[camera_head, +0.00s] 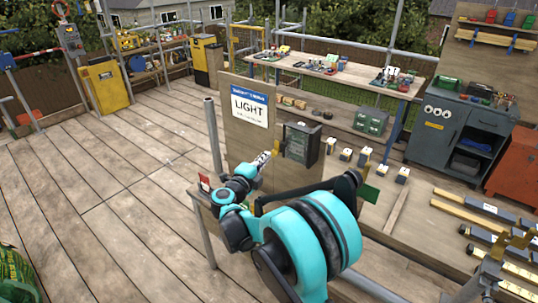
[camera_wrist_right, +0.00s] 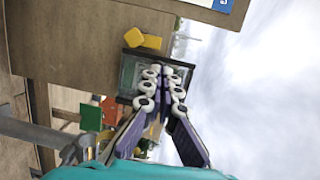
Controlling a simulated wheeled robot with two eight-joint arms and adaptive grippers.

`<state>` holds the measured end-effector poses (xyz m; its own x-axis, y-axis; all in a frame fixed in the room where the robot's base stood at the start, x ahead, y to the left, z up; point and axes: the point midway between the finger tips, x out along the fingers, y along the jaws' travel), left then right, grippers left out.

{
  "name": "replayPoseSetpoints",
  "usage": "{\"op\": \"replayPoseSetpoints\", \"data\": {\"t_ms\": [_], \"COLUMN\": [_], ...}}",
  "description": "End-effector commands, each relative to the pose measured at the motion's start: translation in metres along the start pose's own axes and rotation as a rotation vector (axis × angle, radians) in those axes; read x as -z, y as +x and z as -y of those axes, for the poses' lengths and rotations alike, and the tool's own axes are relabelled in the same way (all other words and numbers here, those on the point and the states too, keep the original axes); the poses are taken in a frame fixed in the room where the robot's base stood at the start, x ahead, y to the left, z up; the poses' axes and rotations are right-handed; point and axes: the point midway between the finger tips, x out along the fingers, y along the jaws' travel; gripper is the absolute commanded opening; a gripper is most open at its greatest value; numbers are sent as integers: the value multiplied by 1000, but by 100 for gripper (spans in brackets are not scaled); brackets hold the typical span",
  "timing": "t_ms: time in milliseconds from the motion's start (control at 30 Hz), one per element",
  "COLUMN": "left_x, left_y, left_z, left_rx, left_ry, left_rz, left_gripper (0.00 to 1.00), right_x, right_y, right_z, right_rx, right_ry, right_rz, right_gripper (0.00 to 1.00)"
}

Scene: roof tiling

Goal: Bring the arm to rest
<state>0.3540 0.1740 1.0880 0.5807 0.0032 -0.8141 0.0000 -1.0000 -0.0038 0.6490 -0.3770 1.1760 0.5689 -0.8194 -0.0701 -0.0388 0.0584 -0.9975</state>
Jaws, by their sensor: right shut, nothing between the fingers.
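My right gripper (camera_head: 264,158) is in front of the upright wooden panel, close to its lower face in the picture. Its fingers are shut and empty. The right wrist view shows the closed fingers (camera_wrist_right: 164,72) pointing toward a dark box; I cannot tell the exact gap. My teal right arm fills the lower middle of the head view and hides part of the bench. My left gripper does not show.
The wooden panel (camera_head: 236,125) carries a LIGHT sign (camera_head: 249,106). A dark box (camera_head: 301,144) is beside the gripper. A grey post (camera_head: 213,140) stands left. A workbench (camera_head: 345,88) and grey cabinet (camera_head: 440,135) stand behind. The left deck (camera_head: 100,190) is mostly clear.

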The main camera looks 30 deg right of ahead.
Motion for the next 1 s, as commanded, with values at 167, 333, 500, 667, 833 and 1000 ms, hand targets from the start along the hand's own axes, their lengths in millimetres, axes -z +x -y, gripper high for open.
{"op": "replayPoseSetpoints", "data": {"t_ms": [167,333,500,667,833,1000], "left_x": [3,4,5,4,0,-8], "left_y": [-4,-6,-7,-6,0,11], "left_z": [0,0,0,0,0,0], "left_rx": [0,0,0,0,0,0], "left_ry": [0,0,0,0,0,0], "left_rz": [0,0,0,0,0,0], "left_gripper": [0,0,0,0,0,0], "right_x": [-9,-13,-15,-16,-38,-74], "right_y": [-31,-54,-63,-64,-82,-152], "right_z": [1,1,0,6,63,112], "right_rx": [0,0,0,16,172,395], "right_ry": [0,0,0,-7,-105,-395], "right_rz": [5,4,1,18,222,605], "right_gripper": [0,0,0,0,0,0]}}
